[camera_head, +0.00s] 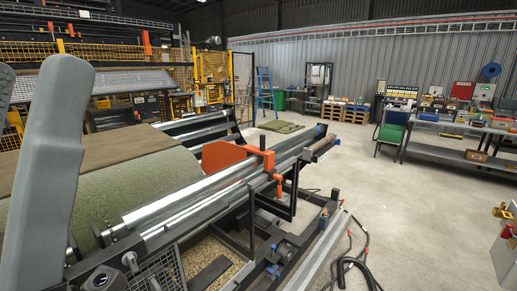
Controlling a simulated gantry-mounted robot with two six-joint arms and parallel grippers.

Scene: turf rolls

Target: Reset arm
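A large smooth grey arm part of mine (45,180) rises along the left edge, close to the camera. A second grey part shows at the far left edge. No gripper fingers show on either part, and no right arm shows. Behind the grey part, a wide roll with a speckled green turf-like surface (145,185) lies in the machine. A flat brown sheet (110,150) lies over its upper side. The grey part hides the roll's left portion.
A machine frame with shiny metal rollers (190,198) and an orange bracket (222,155) fills the middle. Yellow mesh fencing (212,67) stands behind. Black cables (352,262) lie on otherwise open concrete floor (410,215).

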